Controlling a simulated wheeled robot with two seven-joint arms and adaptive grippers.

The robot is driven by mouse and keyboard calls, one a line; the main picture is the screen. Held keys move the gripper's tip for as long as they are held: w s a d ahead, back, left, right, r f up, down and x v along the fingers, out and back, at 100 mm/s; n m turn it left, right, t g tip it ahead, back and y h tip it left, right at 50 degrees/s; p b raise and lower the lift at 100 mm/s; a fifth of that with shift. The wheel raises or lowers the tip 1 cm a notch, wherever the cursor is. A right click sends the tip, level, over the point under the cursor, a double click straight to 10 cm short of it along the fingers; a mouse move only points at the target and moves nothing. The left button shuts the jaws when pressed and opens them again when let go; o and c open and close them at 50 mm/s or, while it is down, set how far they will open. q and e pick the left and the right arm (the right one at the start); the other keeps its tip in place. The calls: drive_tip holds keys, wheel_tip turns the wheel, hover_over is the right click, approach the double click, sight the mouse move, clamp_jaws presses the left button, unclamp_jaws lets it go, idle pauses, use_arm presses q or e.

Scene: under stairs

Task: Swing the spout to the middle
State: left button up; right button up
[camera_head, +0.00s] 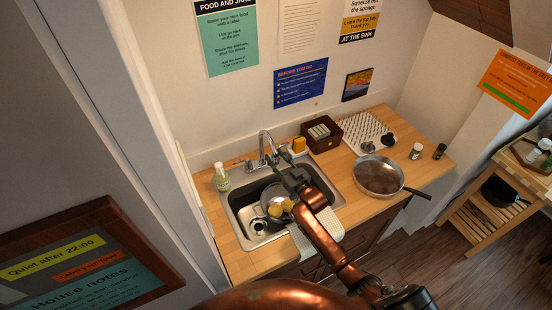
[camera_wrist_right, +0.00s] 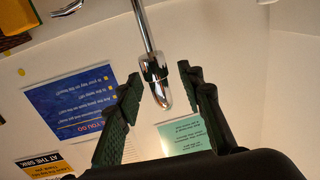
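The chrome spout (camera_head: 264,137) rises behind the sink (camera_head: 238,230) as a tall curved tube. In the right wrist view, the spout's end (camera_wrist_right: 155,70) hangs between the two dark fingers of my right gripper (camera_wrist_right: 162,76). The fingers are apart, with a gap on both sides of the spout, so it does not look gripped. In the head view, my right gripper (camera_head: 284,154) is just right of the spout, above the back of the sink. The arm hides part of the basin. My left gripper is not in view.
The basin holds a plate and yellow items (camera_head: 276,210). A soap bottle (camera_head: 222,178) stands left of the tap, a yellow sponge (camera_head: 299,145) to its right. A brown box (camera_head: 310,142), drying rack (camera_head: 362,127) and pan (camera_head: 380,170) occupy the right counter. A towel (camera_head: 328,230) hangs in front.

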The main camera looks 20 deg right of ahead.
drive_tip(key=shift+s+d+f, duration=0.1)
drive_tip(key=shift+s+d, duration=0.05)
drive_tip(key=shift+s, duration=0.4)
drive_tip(key=v, duration=1.1)
